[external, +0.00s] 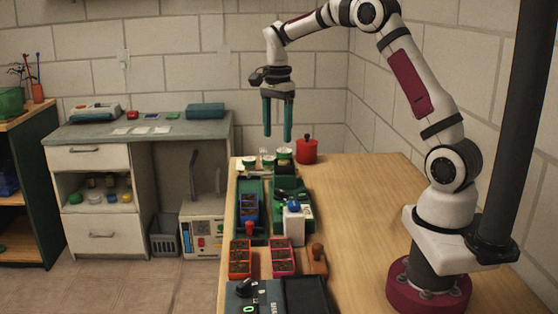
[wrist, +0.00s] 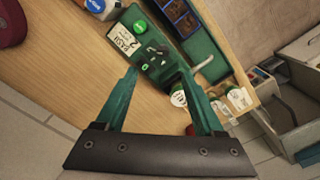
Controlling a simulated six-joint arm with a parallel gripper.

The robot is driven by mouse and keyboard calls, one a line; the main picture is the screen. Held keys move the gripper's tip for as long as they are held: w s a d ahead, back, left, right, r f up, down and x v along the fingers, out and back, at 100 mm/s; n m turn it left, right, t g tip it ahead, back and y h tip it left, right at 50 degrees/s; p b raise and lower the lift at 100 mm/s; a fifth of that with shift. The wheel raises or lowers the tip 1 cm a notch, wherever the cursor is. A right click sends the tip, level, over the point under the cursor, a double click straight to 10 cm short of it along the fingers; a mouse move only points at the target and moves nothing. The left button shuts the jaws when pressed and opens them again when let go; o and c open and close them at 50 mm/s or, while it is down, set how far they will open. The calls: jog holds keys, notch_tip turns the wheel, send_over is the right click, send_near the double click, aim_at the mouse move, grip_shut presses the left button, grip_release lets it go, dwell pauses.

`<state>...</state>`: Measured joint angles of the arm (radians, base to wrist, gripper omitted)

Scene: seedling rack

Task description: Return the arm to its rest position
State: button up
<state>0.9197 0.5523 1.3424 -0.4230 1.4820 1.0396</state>
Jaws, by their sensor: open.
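My arm is raised over the far end of the wooden table (external: 370,200), with its base at the right. My gripper (external: 277,138) points down with its two green fingers apart and nothing between them. It hangs in the air above some small pots and a red canister (external: 307,151). In the wrist view my open gripper (wrist: 163,72) shows the green fingers spread, with a dark green device (wrist: 150,55) with a label below them.
Trays with seedling cells, an orange one (external: 240,259) and a red one (external: 282,257), stand along the table's left edge. A white bottle with a blue cap (external: 294,223) stands behind them. A dark scale (external: 255,297) sits at the front. The table's middle is clear. A black post (external: 518,120) rises at right.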

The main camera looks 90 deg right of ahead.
jog(key=a+r+n, duration=0.2)
jog(key=a+n, duration=0.2)
jog(key=a, duration=0.4)
jog(key=a+r+n+y, duration=0.1)
jog(key=a+n, duration=0.2)
jog(key=a, duration=0.5)
jog(key=a+r+n, duration=0.2)
jog(key=a+n, duration=0.2)
jog(key=a, duration=0.5)
jog(key=s+a+f+n, duration=0.2)
jog(key=s+a+n, duration=0.3)
jog(key=s+a, duration=0.2)
jog(key=s+a+f+n, duration=0.2)
jog(key=s+a+n, duration=0.4)
jog(key=s+a, duration=0.1)
jog(key=shift+s+a+f+y, duration=0.3)
jog(key=shift+s+a+y, duration=0.1)
jog(key=shift+s, duration=0.1)
